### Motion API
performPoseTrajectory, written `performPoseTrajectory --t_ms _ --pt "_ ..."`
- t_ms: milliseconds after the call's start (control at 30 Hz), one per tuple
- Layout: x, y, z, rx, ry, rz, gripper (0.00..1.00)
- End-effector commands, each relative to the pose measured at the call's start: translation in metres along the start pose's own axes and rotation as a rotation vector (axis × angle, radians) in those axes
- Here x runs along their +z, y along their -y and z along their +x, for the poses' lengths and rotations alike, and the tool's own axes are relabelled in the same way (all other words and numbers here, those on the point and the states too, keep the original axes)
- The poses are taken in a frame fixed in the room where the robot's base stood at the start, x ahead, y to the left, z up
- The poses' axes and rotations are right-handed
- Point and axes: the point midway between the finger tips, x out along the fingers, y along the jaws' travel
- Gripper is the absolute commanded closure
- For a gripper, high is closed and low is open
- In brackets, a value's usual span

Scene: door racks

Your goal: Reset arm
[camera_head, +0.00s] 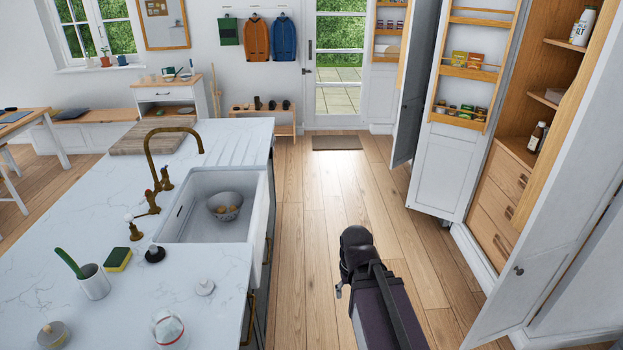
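My arm (385,305) rises from the bottom edge in the head view, right of centre, over the wood floor. Its dark rounded end joint (356,247) is at the top of the visible part. A small grey piece juts out at the left of that joint, low down. I cannot tell whether this piece belongs to my gripper. No fingers can be made out, and no held object shows. The arm appears apart from the counter on its left and the cupboard doors on its right.
A marble counter (60,225) with a white sink (205,235) holding a bowl (224,206) stands left. Open cupboard doors with racks (468,70) and a tall cupboard (495,205) stand right. Free floor (335,200) runs between them to a mat (337,143) and glazed door (340,60).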

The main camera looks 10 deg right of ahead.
Motion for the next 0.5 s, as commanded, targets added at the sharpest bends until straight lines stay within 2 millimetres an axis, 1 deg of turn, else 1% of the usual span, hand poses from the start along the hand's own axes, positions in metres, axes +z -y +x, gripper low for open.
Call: performPoseTrajectory --t_ms 33,200,333,500 --pt "0.0 0.0 0.011 0.0 0.0 0.0 0.3" --pt "0.0 0.0 0.03 0.0 0.0 -0.001 0.3" --pt "0.0 0.0 0.036 0.0 0.0 -0.001 0.3" --pt "0.0 0.001 0.036 0.0 0.0 -0.002 0.3"
